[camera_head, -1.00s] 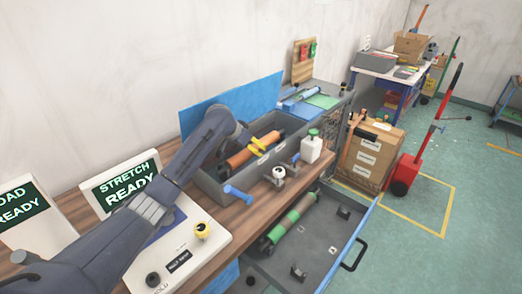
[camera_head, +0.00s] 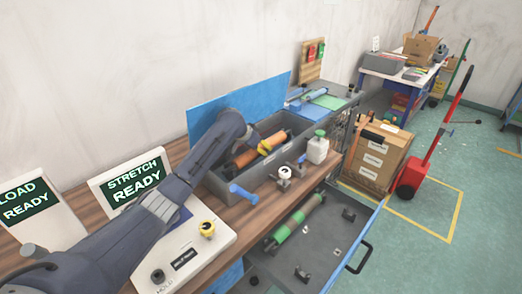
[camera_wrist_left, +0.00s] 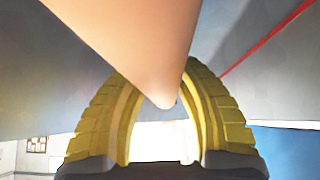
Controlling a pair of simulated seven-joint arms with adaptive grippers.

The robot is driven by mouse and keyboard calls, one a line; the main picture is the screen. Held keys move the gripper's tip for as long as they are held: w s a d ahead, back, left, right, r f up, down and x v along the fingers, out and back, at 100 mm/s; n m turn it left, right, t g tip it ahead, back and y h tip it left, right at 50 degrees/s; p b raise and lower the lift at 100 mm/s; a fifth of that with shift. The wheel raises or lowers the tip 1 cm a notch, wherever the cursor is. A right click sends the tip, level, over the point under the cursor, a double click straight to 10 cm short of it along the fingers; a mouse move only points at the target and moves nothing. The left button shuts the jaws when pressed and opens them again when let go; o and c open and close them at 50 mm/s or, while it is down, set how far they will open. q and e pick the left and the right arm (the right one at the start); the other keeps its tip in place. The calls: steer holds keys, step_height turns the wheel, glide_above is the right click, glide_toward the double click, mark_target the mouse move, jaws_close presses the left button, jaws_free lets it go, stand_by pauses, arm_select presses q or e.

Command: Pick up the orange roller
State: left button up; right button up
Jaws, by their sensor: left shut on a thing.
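The orange roller (camera_head: 246,159) lies slanted at the grey bin (camera_head: 232,191) on the wooden bench, with a dark tip at its far end. My left gripper (camera_head: 265,147) has yellow fingers and reaches over the bin from the left. It is shut on the roller. In the left wrist view the roller (camera_wrist_left: 140,45) shows large and pale orange, running down toward the space between the yellow fingers (camera_wrist_left: 165,110). I cannot tell whether the roller touches the bin floor. My right gripper is in neither view.
A green roller (camera_head: 296,222) lies in the open drawer (camera_head: 325,245) below the bench. A white bottle (camera_head: 317,150) and a blue-handled tool (camera_head: 242,193) stand by the bin's front. A blue panel (camera_head: 235,105) rises behind it. A control panel (camera_head: 185,240) lies under my left arm.

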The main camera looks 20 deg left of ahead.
arm_select(q)
jaws_close()
steer(key=shift+r, duration=0.1)
